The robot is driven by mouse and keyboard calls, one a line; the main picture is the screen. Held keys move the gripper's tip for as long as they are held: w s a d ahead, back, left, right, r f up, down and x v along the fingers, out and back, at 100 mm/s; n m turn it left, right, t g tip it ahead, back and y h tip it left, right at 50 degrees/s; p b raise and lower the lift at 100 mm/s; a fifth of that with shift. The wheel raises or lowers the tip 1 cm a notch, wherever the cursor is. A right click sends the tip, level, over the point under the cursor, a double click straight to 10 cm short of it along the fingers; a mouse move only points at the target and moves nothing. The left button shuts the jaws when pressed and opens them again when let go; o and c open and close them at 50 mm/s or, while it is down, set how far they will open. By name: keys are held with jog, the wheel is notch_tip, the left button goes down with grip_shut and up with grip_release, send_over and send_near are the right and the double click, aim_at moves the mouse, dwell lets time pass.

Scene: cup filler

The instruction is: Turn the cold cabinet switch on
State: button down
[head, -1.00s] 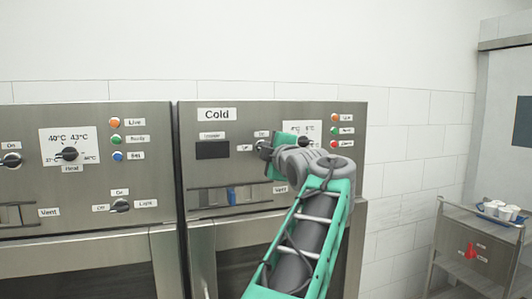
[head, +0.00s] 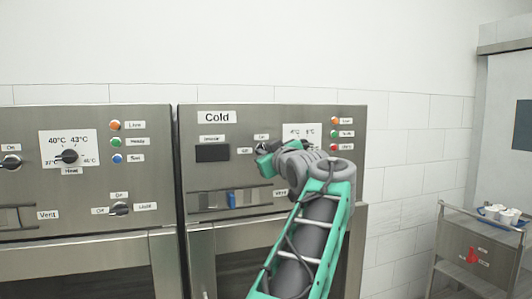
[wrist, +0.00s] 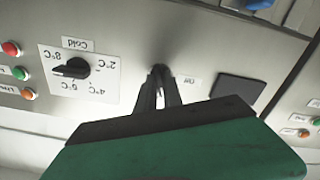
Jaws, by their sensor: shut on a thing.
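The cold cabinet (head: 230,176) is the steel panel marked "Cold" in the head view. Its switch (head: 262,147) is a small dark knob beside the "Off" label (head: 244,150) and below the "On" label (head: 262,136). My gripper (wrist: 160,72) reaches the panel in the wrist view, its dark fingers shut on the switch, with the "Off" label (wrist: 192,82) next to them. The fingers and the green gripper body hide most of the switch, so its exact angle is unclear.
The cold temperature dial (wrist: 72,68) is close beside my gripper. Indicator lights (head: 335,133) sit at the panel's right. A blue vent slider (head: 231,199) is below. A second cabinet (head: 90,190) stands left; a trolley with cups (head: 497,213) stands far right.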

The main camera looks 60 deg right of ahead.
jog(key=m, duration=0.4)
jog(key=shift+m+p, duration=0.4)
dwell(0.4)
jog(key=c, duration=1.5)
grip_release()
jog(key=b+v, duration=0.2)
jog(key=v, duration=0.5)
jog(key=shift+s+a, duration=0.3)
